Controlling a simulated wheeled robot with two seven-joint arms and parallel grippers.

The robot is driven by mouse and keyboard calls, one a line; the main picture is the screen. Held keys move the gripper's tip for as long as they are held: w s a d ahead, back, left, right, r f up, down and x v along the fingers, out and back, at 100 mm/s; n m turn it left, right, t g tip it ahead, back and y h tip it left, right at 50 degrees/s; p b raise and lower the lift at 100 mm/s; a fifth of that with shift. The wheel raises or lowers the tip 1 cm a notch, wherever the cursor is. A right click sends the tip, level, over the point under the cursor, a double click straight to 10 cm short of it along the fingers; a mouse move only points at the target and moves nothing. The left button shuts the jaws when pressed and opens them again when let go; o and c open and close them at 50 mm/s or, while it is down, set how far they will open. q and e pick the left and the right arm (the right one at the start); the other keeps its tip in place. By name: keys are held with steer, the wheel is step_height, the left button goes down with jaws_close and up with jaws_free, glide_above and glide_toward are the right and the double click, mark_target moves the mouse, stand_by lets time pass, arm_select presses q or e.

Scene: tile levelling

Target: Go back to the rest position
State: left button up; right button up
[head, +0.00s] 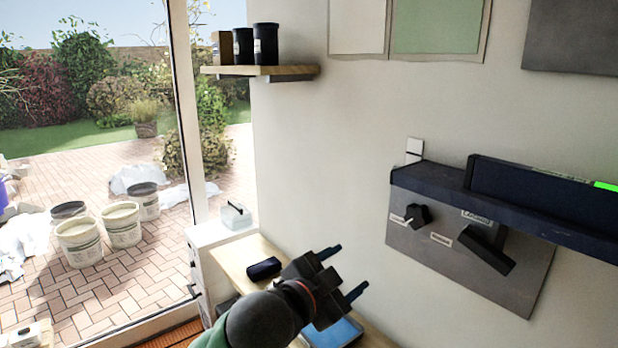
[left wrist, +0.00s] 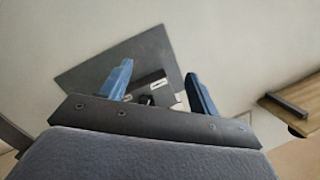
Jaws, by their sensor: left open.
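My left gripper (head: 343,270) is open and empty in the head view, held above the wooden bench in front of the wall. Its two blue fingers are spread apart, and it also shows in the left wrist view (left wrist: 160,85). Beyond the fingers in that view is a grey tile (left wrist: 90,78) on the wall with dark fittings on it. My right gripper is not in view.
A grey wall tile (head: 380,235) with dark knobs sits at right, below a dark blue ledge (head: 560,228). A wooden bench (head: 243,254) holds a dark small object (head: 264,268). A shelf (head: 290,71) with dark canisters is above. Buckets (head: 121,224) stand outside.

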arm_select(q)
steer(key=s+a+f+n+g+y, duration=0.1)
steer(key=s+a+f+n+y, duration=0.15)
steer(key=a+f, duration=0.45)
steer(key=s+a+f+n+g+y, duration=0.1)
steer(key=a+f+n+y, duration=0.2)
steer(key=f, duration=0.7)
steer(key=s+a+f+n+g+y, duration=0.15)
steer(key=a+f+n, duration=0.3)
steer(key=f, duration=0.45)
steer(key=s+a+f+n+g+y, duration=0.2)
steer(key=s+a+f+g, duration=0.1)
steer(key=s+a+f, duration=0.5)
steer(key=s+a+f+n+g+y, duration=0.1)
steer(key=s+a+f+g+y, duration=0.3)
steer(key=s+f, duration=0.65)
step_height(320, 180, down, 28)
steer(key=w+h, duration=0.2)
steer(key=h, duration=0.1)
steer(key=s+f, duration=0.4)
steer(key=f, duration=0.6)
steer(key=s+f, duration=0.4)
steer(key=f, duration=0.5)
steer(key=shift+s+d+f, duration=0.15)
steer(key=shift+d+f, duration=0.2)
steer(key=shift+f, duration=0.05)
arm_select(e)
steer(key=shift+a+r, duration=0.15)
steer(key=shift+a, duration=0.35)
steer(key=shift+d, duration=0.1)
